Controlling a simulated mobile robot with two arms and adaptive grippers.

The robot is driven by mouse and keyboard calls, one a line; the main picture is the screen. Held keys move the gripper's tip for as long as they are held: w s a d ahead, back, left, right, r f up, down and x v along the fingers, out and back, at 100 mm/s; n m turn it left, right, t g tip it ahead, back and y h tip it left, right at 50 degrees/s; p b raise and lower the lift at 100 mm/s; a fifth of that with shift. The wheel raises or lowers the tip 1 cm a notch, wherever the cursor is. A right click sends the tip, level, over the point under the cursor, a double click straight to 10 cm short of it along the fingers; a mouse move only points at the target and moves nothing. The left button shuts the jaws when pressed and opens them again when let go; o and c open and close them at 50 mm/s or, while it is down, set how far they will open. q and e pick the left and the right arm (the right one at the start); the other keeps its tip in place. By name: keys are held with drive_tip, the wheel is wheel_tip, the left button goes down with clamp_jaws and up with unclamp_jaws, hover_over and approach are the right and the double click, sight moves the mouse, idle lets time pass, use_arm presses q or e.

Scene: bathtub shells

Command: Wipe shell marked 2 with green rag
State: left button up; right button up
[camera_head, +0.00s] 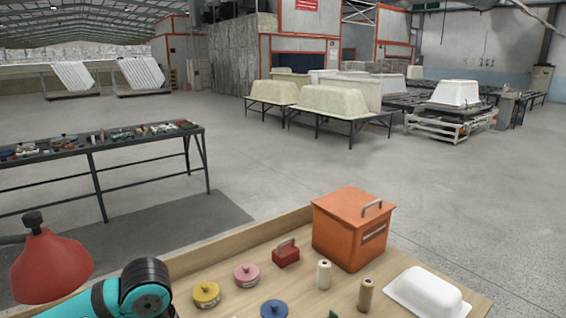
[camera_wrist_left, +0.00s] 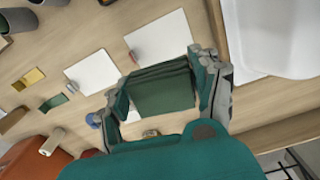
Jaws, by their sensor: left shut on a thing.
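A folded dark green rag (camera_wrist_left: 163,92) sits between the two fingers of my left gripper (camera_wrist_left: 168,88) in the left wrist view. The gripper is shut on it, above the wooden bench. A white shell (camera_wrist_left: 278,32) fills the top right corner of that view, apart from the rag. In the head view a small white shell (camera_head: 426,293) lies on the bench at the lower right. I can read no number on either view of a shell. My left gripper is outside the head view, and my right gripper shows in neither view.
An orange box (camera_head: 352,230) with a handle stands on the bench (camera_head: 225,258). Yellow (camera_head: 206,294), pink (camera_head: 247,275) and blue (camera_head: 273,309) tins, a red block (camera_head: 286,254) and two rolls (camera_head: 324,275) stand near it. White sheets (camera_wrist_left: 162,37) lie below the gripper. A red lamp (camera_head: 50,265) is at left.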

use_arm(q)
drive_tip(key=s+m, duration=0.5)
drive_tip(key=m, duration=0.1)
drive_tip(key=w+a+f+n+b, duration=0.2)
drive_tip(key=w+n, duration=0.1)
drive_tip(key=w, duration=0.3)
drive_tip(key=w+a+f+n+b, duration=0.2)
drive_tip(key=w+a+f+n, duration=0.1)
drive_tip(key=w, duration=0.4)
drive_tip(key=w+a+f+n+b, duration=0.2)
drive_tip(key=w+f+n+b, duration=0.1)
drive_tip(key=w, duration=0.3)
drive_tip(key=shift+w+a+f+n, duration=0.2)
drive_tip(key=shift+w+a+n, duration=0.15)
drive_tip(key=shift+n, duration=0.25)
drive_tip(key=shift+a+f+b, duration=0.1)
drive_tip(key=shift+f+b, duration=1.65)
drive_tip(key=shift+f, duration=1.25)
drive_tip(key=shift+f+b, duration=0.45)
drive_tip(key=shift+f, duration=0.1)
drive_tip(key=shift+r+p, duration=2.05)
drive_tip(key=shift+r, duration=1.45)
